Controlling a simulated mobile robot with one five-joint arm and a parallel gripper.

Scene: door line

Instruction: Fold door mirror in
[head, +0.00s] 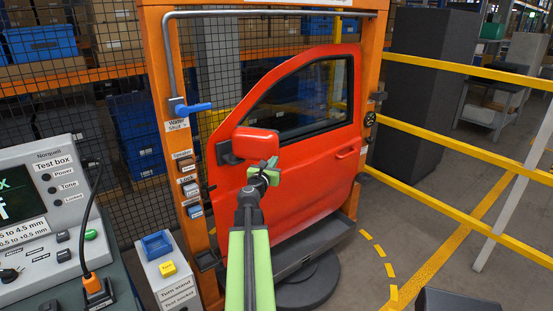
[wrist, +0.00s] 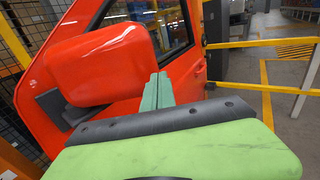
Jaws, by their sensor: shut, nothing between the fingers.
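A red car door (head: 310,190) hangs upright in an orange frame. Its red door mirror (head: 256,143) sticks out at the door's front edge on a dark mount (head: 226,152). The mirror also shows large at upper left in the wrist view (wrist: 100,62). My gripper (head: 272,163) is shut and empty, with its green fingers just below and right of the mirror's right end. In the wrist view the shut fingers (wrist: 158,90) stand to the right of the mirror housing. I cannot tell whether they touch it. The mirror's glass is not seen.
A blue valve handle (head: 193,108) and labelled switches (head: 190,187) sit on the orange post left of the door. A test box (head: 45,200) stands at left, beside a pedestal with a yellow button (head: 168,268). Yellow rails (head: 450,130) bound the right side.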

